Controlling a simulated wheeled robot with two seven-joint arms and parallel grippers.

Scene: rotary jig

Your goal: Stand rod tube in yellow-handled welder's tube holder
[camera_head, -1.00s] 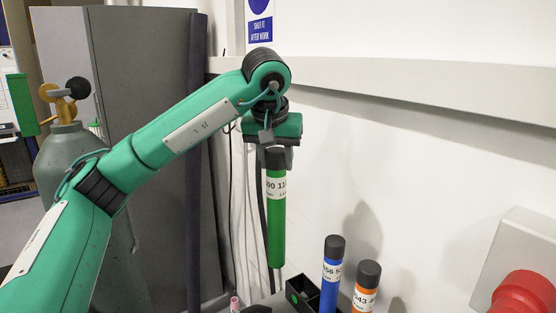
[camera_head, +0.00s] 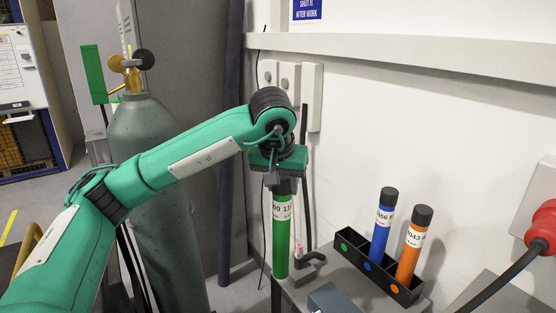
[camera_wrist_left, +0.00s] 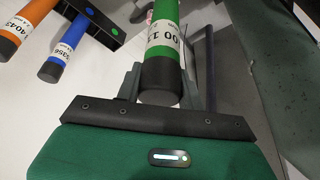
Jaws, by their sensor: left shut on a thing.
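A green rod tube (camera_head: 281,240) with a white label and dark cap hangs upright from my left gripper (camera_head: 283,184), which is shut on its capped top. In the left wrist view the tube (camera_wrist_left: 163,45) lies between the fingers (camera_wrist_left: 160,82). A black tube holder (camera_head: 350,250) with green, blue and orange dots sits to the right. A blue tube (camera_head: 380,235) and an orange tube (camera_head: 410,250) stand in it; its green-dotted end looks empty. The green tube is left of the holder, apart from it. No yellow handle shows on the holder. My right gripper is out of view.
The holder stands on a grey bench (camera_head: 300,292) against the white wall. A dark fitting with a pinkish tip (camera_head: 306,258) lies between tube and holder. A blue-grey box (camera_head: 335,299) is in front. A gas cylinder (camera_head: 150,150) stands left, behind my arm.

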